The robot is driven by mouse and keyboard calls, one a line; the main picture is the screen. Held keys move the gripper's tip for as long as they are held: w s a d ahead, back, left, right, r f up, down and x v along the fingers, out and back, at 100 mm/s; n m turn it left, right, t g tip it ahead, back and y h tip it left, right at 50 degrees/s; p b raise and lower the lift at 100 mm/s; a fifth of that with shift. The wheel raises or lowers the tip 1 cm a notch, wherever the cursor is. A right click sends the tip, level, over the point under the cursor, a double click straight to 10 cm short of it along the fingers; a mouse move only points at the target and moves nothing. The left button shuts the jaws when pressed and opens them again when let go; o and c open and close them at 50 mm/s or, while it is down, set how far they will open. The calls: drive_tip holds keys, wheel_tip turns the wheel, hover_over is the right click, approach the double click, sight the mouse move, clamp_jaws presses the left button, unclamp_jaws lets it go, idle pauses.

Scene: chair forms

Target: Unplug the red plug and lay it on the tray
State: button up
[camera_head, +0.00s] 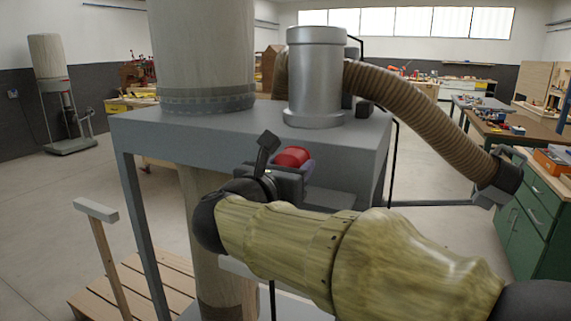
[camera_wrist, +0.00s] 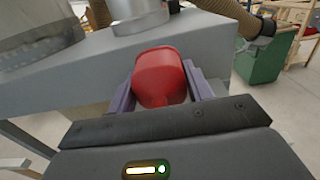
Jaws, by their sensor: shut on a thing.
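The red plug (camera_head: 293,157) is at the front face of the grey dust-collector housing in the head view. In the wrist view the red plug (camera_wrist: 160,75) fills the space between two purple fingers. My gripper (camera_wrist: 161,84) is shut on it, one finger on each side; in the head view my gripper (camera_head: 296,164) is partly hidden by my wrist. The plug hides whatever is beyond it, so I cannot tell whether it is in a socket or free. I cannot make out the tray for certain; my arm covers much of the area below.
The grey housing (camera_head: 135,124) stands close in front of my gripper, with a metal cylinder (camera_head: 316,75) on top. A ribbed hose (camera_head: 425,110) curves down to the right. A wooden pallet (camera_head: 125,285) lies at lower left. Open floor (camera_head: 50,210) lies further left.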

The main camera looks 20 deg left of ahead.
drive_tip(key=shift+w+d+f+p, duration=0.1)
drive_tip(key=shift+w+f+p, duration=0.1)
drive_tip(key=shift+w, duration=0.5)
drive_tip(key=shift+w+d+f+p, duration=0.1)
drive_tip(key=shift+w+p, duration=0.15)
drive_tip(key=shift+w, duration=0.4)
drive_tip(key=shift+w+f+p, duration=0.1)
drive_tip(key=shift+w+p, duration=0.1)
drive_tip(key=shift+w, duration=0.5)
drive_tip(key=shift+w+f, duration=0.25)
drive_tip(key=shift+f, duration=0.05)
drive_tip(key=shift+w+f+b, duration=0.25)
drive_tip(key=shift+f+b, duration=0.45)
drive_tip(key=shift+b, duration=0.35)
drive_tip(key=shift+w+f+b, duration=0.65)
drive_tip(key=shift+f+b, duration=0.3)
drive_tip(key=shift+b, duration=0.25)
drive_tip(key=o, duration=1.4)
drive_tip(key=s, duration=0.5)
drive_tip(key=s+a+b, duration=0.1)
drive_tip(key=s, duration=0.5)
drive_tip(key=s+b, duration=0.1)
drive_tip(key=s, duration=0.5)
drive_tip(key=shift+s+a, duration=0.15)
drive_tip(key=shift+s, duration=0.05)
